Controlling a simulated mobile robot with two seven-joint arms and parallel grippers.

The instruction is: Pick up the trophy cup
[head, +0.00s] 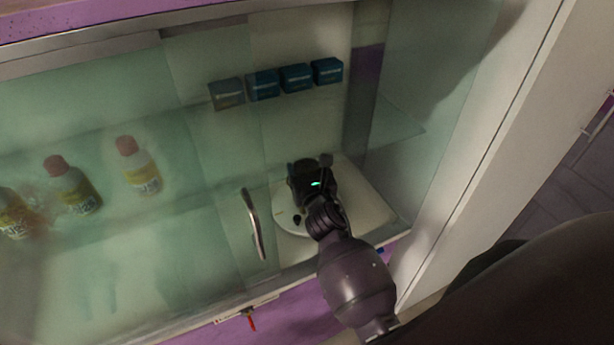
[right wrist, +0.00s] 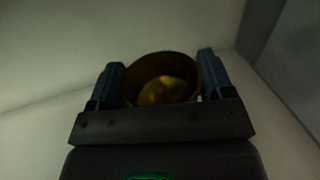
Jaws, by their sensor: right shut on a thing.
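The gold trophy cup (right wrist: 160,82) shows in the right wrist view, with its round open mouth facing the camera. It sits between the two blue fingers of my right gripper (head: 309,172), which is shut on it. In the head view my right arm reaches into the right-hand part of the glass-fronted cabinet. There the gripper hides the cup. I cannot tell whether the cup's base touches the shelf. My left gripper is in neither view.
A sliding glass door with a metal handle (head: 254,224) stands just left of my right arm. Several blue boxes (head: 296,77) line the upper shelf. Several bottles with red caps (head: 138,165) stand behind glass at left. A white side panel (head: 490,150) bounds the cabinet at right.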

